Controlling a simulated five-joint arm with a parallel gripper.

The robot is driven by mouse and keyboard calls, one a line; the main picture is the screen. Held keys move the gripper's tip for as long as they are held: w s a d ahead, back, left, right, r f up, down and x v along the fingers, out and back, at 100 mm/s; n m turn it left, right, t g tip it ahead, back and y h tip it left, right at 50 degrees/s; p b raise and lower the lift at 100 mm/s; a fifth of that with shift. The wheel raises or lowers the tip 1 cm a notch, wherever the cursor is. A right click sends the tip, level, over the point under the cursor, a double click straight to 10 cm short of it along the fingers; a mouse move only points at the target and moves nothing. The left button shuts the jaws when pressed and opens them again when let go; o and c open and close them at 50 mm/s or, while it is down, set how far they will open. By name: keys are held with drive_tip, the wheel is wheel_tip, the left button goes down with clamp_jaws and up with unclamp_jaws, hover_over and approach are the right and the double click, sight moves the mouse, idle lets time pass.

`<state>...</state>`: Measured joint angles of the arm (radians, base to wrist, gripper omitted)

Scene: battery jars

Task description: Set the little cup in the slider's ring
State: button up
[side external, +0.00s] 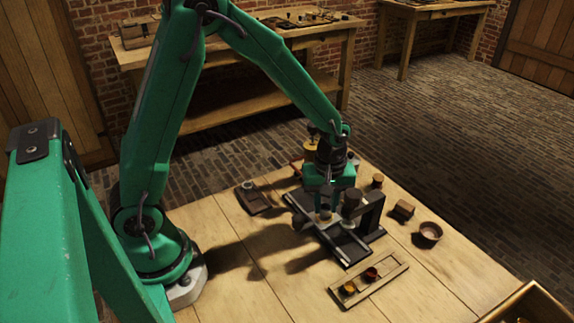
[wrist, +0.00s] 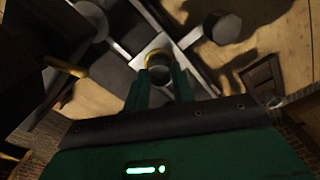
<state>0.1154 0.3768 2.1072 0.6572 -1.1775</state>
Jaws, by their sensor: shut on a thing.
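My gripper (side external: 326,207) points down over the dark slider device (side external: 345,243) on the table. In the wrist view its two green fingers (wrist: 160,82) are shut on the little cup (wrist: 159,60), a small round thing with a yellowish rim and a dark inside. In the side view the cup is small and partly hidden by the fingers. A pale plate (wrist: 153,44) of the device lies just beyond the cup in the wrist view. I cannot tell the slider's ring apart from the cup's rim, or whether the cup touches the device.
A brown bowl (side external: 430,231) and a small wooden block (side external: 403,210) are to the right. A dark holder (side external: 253,203) lies left. The table's left front is clear.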

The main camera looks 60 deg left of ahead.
drive_tip(key=shift+f, duration=0.55)
drive_tip(key=o, duration=0.7)
drive_tip(key=shift+c, duration=0.2)
wheel_tip(320, 180, up, 11)
idle(1.4)
drive_tip(key=shift+s+r, duration=0.1)
drive_tip(key=shift+r, duration=0.05)
idle(0.3)
